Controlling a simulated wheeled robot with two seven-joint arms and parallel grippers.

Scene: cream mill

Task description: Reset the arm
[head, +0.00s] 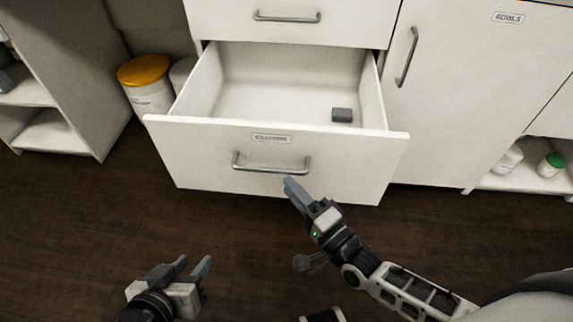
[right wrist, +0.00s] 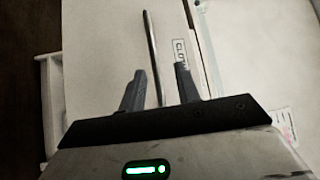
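My right gripper (head: 291,186) is just below the right part of the metal handle (head: 270,168) on an open white drawer (head: 200,158). The right wrist view shows its two fingers (right wrist: 158,88) spread apart. There the handle bar (right wrist: 152,50) lines up between them, with gaps on both sides; I cannot tell how far in front of the bar they are. My left gripper (head: 192,266) is low in the head view over the floor, fingers apart and empty.
The pulled-out drawer holds a small dark grey block (head: 342,115). A closed drawer (head: 290,18) is above, and a closed cabinet door (head: 455,90) is at right. A yellow-lidded tub (head: 146,85) stands at left beside shelves. The dark wood floor (head: 90,215) is clear at left.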

